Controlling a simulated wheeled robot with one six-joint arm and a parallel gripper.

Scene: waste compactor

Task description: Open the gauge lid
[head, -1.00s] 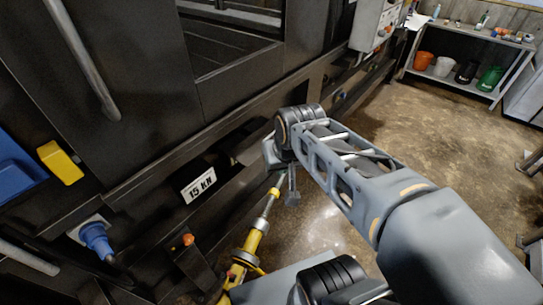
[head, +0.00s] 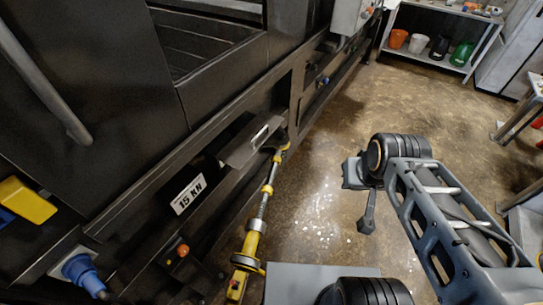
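A dark flap with a pale bar handle (head: 252,142) sits on the lower side of the black compactor, right of the "15 KN" label (head: 188,194). It looks like the gauge lid and sticks out at a tilt; I cannot tell how far open it is. No gauge face shows. My gripper (head: 366,214) hangs at the end of my arm, over the floor to the right of the flap and clear of it. It is small and dark here, so its fingers cannot be made out. I see nothing held in it.
A yellow and silver rod (head: 258,222) runs along the compactor's front below the flap. A blue plug (head: 82,272), an orange knob (head: 182,250) and a yellow block (head: 26,201) are at left. A shelf with buckets (head: 437,48) stands far back. Open floor lies right of the compactor.

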